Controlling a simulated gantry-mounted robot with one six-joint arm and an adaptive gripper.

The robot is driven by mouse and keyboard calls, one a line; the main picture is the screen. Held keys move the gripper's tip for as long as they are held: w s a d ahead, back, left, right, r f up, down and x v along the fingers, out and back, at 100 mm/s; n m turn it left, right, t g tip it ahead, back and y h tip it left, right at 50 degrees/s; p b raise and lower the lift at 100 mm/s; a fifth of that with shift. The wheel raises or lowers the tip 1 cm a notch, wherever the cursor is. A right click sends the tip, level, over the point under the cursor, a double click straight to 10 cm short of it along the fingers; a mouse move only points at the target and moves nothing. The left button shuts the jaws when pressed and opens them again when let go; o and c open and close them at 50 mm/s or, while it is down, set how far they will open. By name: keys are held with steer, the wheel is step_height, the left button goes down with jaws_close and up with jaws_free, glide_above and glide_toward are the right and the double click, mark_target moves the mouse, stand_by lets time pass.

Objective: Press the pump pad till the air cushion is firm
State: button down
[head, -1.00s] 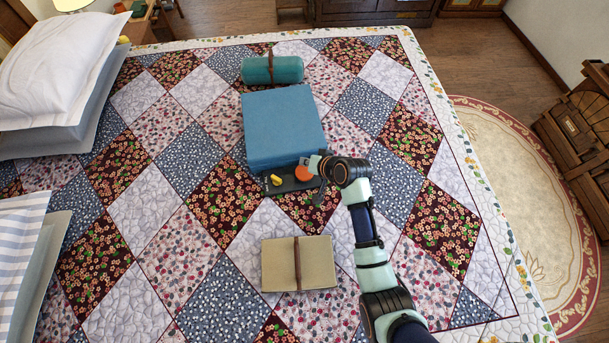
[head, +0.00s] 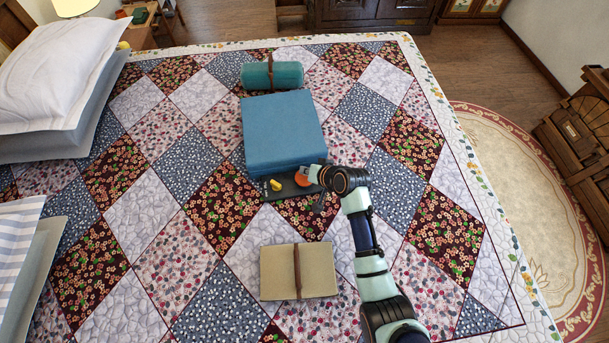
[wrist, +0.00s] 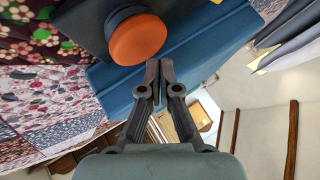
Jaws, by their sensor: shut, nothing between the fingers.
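The blue air cushion (head: 283,130) is a thick square block on the bed. The black pump base (head: 290,192) lies along its near edge. It carries a round orange pump pad (head: 301,178) on the right and a small yellow piece (head: 275,185) on the left. My gripper (head: 310,173) is at the pad and partly covers it in the head view. In the wrist view my gripper (wrist: 159,66) is shut and empty, its tips beside the orange pad (wrist: 138,40). The pad stands out on a dark collar. I cannot tell whether the tips touch it.
A teal roll with a brown strap (head: 272,74) lies behind the cushion. A beige strapped book (head: 299,271) lies nearer, left of my arm. Pillows (head: 62,68) are at the left. The quilt (head: 210,200) is clear left of the cushion.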

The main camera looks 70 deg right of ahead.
steer(key=shift+f, duration=0.1)
stand_by(0.6)
steer(key=shift+f, duration=0.35)
steer(key=shift+f+b, duration=0.9)
steer(key=shift+f, duration=0.1)
stand_by(0.8)
stand_by(0.3)
steer(key=shift+r+p, duration=1.4)
steer(key=shift+r, duration=0.05)
step_height(320, 180, up, 5)
steer(key=p, duration=0.5)
steer(key=shift+r, duration=0.1)
